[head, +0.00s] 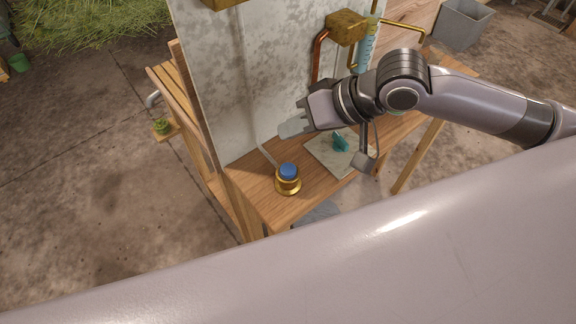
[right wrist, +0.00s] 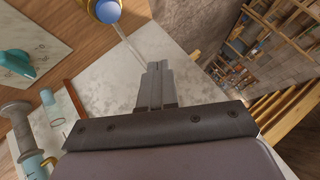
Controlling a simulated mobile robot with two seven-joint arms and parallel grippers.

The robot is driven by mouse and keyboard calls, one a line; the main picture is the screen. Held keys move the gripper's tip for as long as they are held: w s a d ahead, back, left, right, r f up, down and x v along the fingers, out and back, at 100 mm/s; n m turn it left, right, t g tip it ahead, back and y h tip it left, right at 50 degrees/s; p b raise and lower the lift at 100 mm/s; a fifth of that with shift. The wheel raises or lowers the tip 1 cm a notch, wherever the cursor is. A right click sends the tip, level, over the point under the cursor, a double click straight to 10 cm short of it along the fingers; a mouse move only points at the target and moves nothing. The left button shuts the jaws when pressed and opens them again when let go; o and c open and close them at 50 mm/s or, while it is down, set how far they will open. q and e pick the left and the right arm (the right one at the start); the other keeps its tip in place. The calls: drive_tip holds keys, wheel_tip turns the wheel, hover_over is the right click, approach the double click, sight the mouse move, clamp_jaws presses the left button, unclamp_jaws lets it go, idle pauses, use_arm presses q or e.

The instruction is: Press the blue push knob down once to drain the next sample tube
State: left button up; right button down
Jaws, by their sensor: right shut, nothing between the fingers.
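The blue push knob (head: 289,171) sits in a round brass base (head: 288,187) near the front corner of the wooden table. It also shows at the top of the right wrist view (right wrist: 107,11), partly cut off by the frame edge. My right gripper (head: 281,132) is shut and empty. It is above and behind the knob in the head view, apart from it and close to the pale mottled panel. Its closed fingers (right wrist: 155,72) point toward the panel in the right wrist view. My left gripper is not in view.
The tall mottled panel (head: 235,80) rises along the table's left side. A thin pale pipe (head: 266,153) runs to the knob base. A teal piece (head: 341,141) stands on a pale slab right of the knob. A copper pipe (head: 317,58) and brass block (head: 346,27) are behind.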

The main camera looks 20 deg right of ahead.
sight(293, 169)
wheel_tip(293, 169, down, 4)
drive_tip(key=shift+r, duration=0.15)
wheel_tip(293, 169, down, 2)
drive_tip(key=b, duration=0.2)
drive_tip(key=shift+b, duration=0.4)
drive_tip(key=shift+f, duration=0.75)
drive_tip(key=shift+f+b, duration=0.35)
drive_tip(key=shift+f, duration=0.1)
drive_tip(key=shift+f, duration=0.15)
idle(0.5)
drive_tip(key=shift+f, duration=0.3)
